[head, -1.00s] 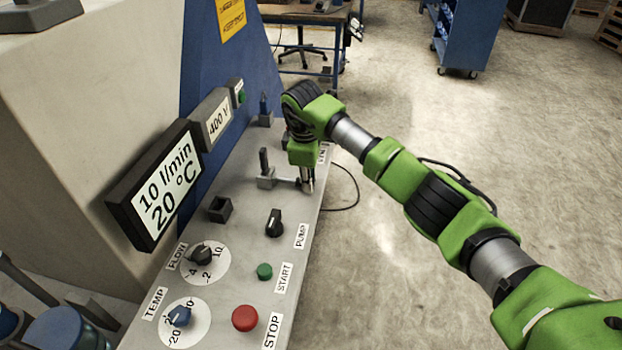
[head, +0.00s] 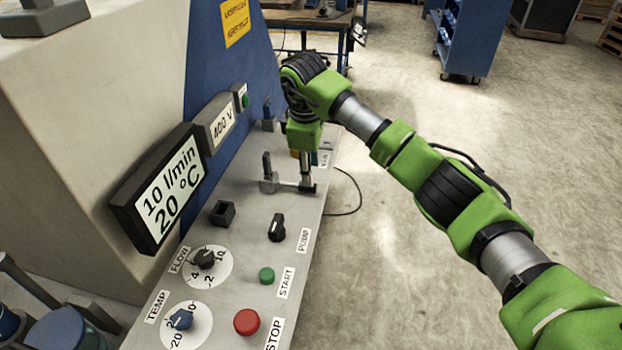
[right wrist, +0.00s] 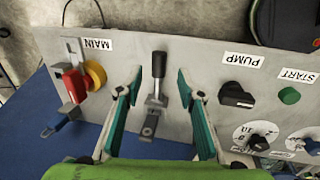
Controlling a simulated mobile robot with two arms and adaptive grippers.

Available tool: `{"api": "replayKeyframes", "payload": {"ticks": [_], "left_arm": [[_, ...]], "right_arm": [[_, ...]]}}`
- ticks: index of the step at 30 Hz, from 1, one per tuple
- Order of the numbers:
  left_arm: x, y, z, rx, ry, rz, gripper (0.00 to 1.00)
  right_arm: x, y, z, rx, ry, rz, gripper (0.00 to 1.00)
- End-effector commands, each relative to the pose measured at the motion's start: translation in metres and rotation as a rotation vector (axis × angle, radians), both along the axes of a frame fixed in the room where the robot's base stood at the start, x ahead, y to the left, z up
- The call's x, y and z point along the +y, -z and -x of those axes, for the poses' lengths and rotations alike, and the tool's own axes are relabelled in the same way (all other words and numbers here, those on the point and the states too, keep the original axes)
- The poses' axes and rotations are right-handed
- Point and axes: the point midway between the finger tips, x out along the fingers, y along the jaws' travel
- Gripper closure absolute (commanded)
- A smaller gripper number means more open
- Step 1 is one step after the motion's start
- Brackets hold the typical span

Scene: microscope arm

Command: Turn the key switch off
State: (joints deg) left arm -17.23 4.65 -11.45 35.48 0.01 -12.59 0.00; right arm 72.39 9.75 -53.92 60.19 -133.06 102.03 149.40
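My right gripper (right wrist: 148,105) is open, its two teal-padded fingers apart on either side of a grey lever (right wrist: 158,68) with a dark handle. The lever juts from a small metal block (right wrist: 152,106) on the panel; no contact with the fingers shows. In the head view, my right gripper (head: 306,172) points down over the panel by this lever, mostly hidden by its own wrist. A red and yellow rotary switch (right wrist: 78,82) labelled MAIN sits left of the fingers in the right wrist view. No label names the key switch. My left gripper is out of view.
The grey panel (head: 245,255) also carries a dark PUMP knob (head: 277,228), a green START button (head: 267,276), a red STOP button (head: 247,322), and FLOW and TEMP dials. A display (head: 160,190) stands along its left side. Open floor lies to the right.

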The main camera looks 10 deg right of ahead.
Motion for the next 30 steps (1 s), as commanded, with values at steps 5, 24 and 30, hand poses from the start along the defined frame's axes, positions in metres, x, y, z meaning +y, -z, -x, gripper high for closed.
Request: {"api": "replayKeyframes", "payload": {"ticks": [5, 24, 30], "left_arm": [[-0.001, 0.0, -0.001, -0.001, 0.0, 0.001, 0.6], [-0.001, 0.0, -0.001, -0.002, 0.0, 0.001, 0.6], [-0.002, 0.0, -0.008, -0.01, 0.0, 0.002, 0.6]], "right_arm": [[0.002, -0.033, 0.006, -0.002, 0.0, 0.0, 0.65], [0.004, -0.052, 0.01, 0.0, 0.001, -0.001, 0.65], [0.004, -0.051, 0.01, 0.001, 0.0, 0.0, 0.65]]}}
